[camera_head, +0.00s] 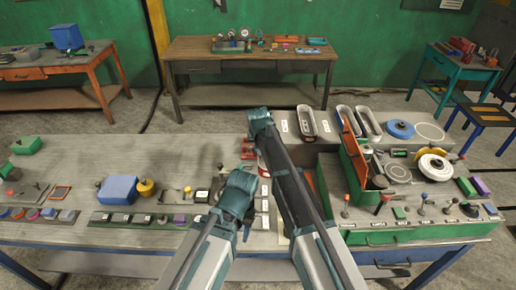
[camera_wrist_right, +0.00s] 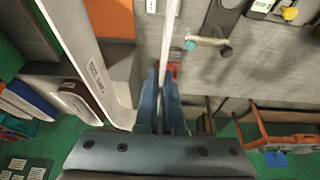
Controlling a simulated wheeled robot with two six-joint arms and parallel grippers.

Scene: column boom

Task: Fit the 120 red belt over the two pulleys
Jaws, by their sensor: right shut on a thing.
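My right arm reaches far over the table, and its gripper (camera_head: 249,152) points down left of the grey belt trays (camera_head: 307,123). In the right wrist view its blue fingers (camera_wrist_right: 160,100) are closed on a thin pale strip (camera_wrist_right: 169,40); I cannot tell whether it is a belt. A small red piece (camera_wrist_right: 176,69) shows just beyond the fingers. A long grey tray with a label (camera_wrist_right: 97,75) lies beside them. My left gripper (camera_head: 245,232) hangs low near the middle of the table, its fingertips small and unclear. I cannot identify the red belt or the two pulleys for certain.
A white disc (camera_head: 433,166) and a blue disc (camera_head: 400,129) are farther right. A blue block (camera_head: 118,189) and rows of small parts fill the left.

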